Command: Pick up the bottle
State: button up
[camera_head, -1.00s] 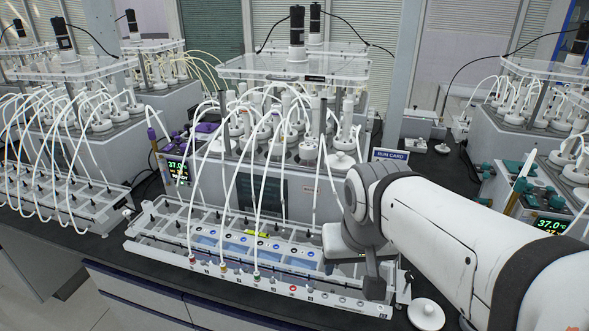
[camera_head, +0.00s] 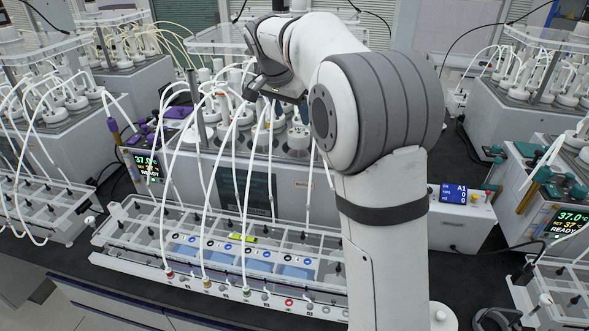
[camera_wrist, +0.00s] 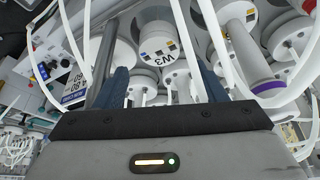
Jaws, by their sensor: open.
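Several white-capped bottles stand in the central reactor bath; one bottle (camera_head: 299,136) shows left of my arm in the head view. In the wrist view a bottle marked W3 (camera_wrist: 157,45) is ahead, between the lines of my two fingers. My gripper (camera_wrist: 165,85) is open, with dark blue fingers on either side and nothing held. In the head view my gripper (camera_head: 272,95) is high over the bath, partly behind the arm. I cannot tell which bottle the task means, nor the exact gap to W3. My arm hides the right part of the bath.
White tubes (camera_head: 205,150) loop from the bottles to the front rack (camera_head: 130,240), close around my gripper. A clear upper plate (camera_head: 215,35) is behind it. More reactors stand left and right. A white box with a blue display (camera_head: 460,194) sits on the right.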

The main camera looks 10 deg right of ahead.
aim_at(297, 133)
jog(key=p+x, duration=0.2)
jog(key=x, duration=0.8)
jog(key=shift+s+a+f, duration=0.1)
jog(key=shift+c, duration=0.4)
grip_shut()
